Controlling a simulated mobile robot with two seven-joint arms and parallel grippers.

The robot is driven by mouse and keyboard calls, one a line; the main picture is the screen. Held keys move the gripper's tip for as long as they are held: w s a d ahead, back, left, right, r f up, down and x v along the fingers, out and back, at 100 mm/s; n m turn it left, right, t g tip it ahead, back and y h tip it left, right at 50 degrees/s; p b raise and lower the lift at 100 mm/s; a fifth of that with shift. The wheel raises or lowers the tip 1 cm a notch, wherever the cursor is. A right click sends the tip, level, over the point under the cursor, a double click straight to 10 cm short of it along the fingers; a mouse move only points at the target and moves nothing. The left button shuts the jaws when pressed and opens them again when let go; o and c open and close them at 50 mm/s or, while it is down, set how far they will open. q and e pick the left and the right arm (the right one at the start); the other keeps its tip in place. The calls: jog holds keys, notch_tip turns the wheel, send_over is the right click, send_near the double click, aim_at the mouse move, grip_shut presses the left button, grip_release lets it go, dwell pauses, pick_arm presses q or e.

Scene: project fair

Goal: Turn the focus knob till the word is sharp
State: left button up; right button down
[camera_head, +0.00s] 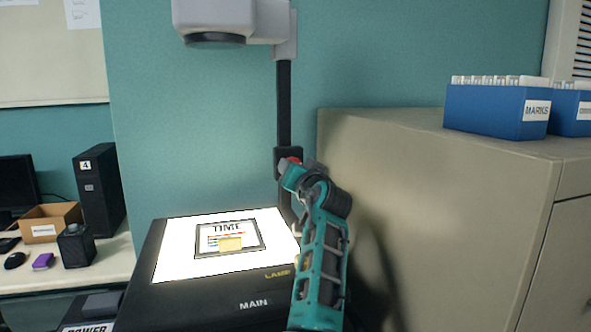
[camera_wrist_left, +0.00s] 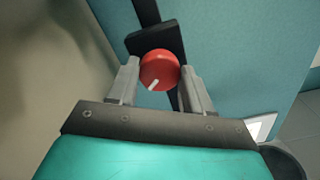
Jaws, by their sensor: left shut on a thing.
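The red focus knob (camera_wrist_left: 159,69) sits on the projector's dark post, with a white mark pointing to its lower left in the left wrist view. My left gripper (camera_wrist_left: 160,84) is shut on it, one finger on each side. In the head view, the knob (camera_head: 291,160) is mostly hidden by my teal arm and gripper. The overhead projector has a bright glass stage (camera_head: 175,255) and a white head (camera_head: 228,22) above it. A framed sheet (camera_head: 227,228) reading TIME lies on the stage. No projected word shows in either view. My right gripper is not in view.
A beige cabinet (camera_head: 400,180) stands close to the right of my arm, with blue file boxes (camera_head: 497,110) on top. At left, a desk (camera_head: 110,262) holds a computer tower (camera_head: 98,185) and a cardboard box (camera_head: 50,222). The teal wall is behind the post.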

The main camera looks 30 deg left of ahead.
pick_arm(q)
jog(key=o, duration=1)
jog(key=shift+o, duration=0.2)
jog(key=shift+r, duration=0.1)
notch_tip(320, 180, up, 20)
jog(key=shift+p, duration=0.3)
